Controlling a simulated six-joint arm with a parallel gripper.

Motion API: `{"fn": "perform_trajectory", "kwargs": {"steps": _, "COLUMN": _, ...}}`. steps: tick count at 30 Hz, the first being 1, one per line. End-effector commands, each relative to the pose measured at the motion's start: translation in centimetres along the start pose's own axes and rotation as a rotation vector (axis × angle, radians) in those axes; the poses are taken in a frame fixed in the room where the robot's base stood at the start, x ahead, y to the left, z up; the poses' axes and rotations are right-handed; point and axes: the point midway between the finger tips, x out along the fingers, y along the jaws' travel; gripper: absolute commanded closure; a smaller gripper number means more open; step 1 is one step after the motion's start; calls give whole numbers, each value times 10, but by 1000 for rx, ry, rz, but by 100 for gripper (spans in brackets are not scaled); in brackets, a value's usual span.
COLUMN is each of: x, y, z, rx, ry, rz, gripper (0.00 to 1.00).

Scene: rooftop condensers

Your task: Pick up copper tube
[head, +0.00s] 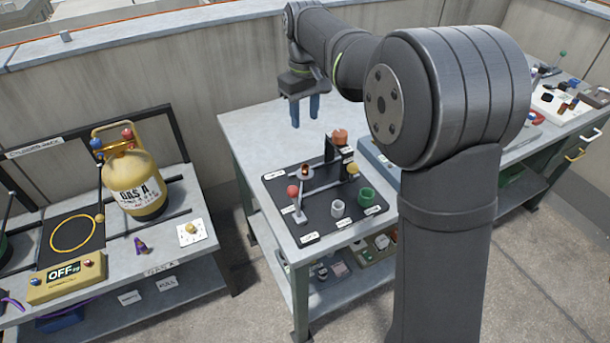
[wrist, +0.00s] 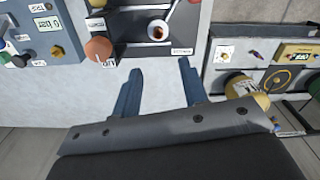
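My gripper (head: 305,115) hangs above the back part of the middle table, its two blue fingers apart and nothing between them. The wrist view also shows my gripper (wrist: 160,67) open and empty. A copper-coloured cylinder (head: 340,136) stands at the back edge of the black mat, to the right of and below my gripper in the head view. It appears as a round orange-brown shape (wrist: 98,48) in the wrist view. A small copper-coloured piece (head: 305,170) sits in a pale round holder on the mat. I cannot tell which of these is the copper tube.
The black mat (head: 335,227) holds a red-knobbed lever (head: 293,190), a white cup (head: 337,208) and a green cup (head: 366,196). A dark upright plate (head: 331,148) stands by the cylinder. A yellow gas cylinder (head: 135,180) stands on the left bench. The table's back left is bare.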

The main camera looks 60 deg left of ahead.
Motion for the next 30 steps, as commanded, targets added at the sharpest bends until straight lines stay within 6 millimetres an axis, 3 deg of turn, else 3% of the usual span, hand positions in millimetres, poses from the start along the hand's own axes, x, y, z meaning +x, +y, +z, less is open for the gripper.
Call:
{"fn": "perform_trajectory", "kwargs": {"steps": 15, "x": 103, "y": 0, "z": 0, "rx": -1, "ry": -3, "rz": -2, "gripper": 60}}
{"fn": "perform_trajectory", "kwargs": {"steps": 25, "x": 125, "y": 2, "z": -2, "rx": -1, "ry": -1, "rz": -2, "gripper": 60}}
{"fn": "perform_trajectory", "kwargs": {"steps": 30, "x": 148, "y": 6, "z": -7, "rx": -1, "ry": -2, "rz": -2, "gripper": 60}}
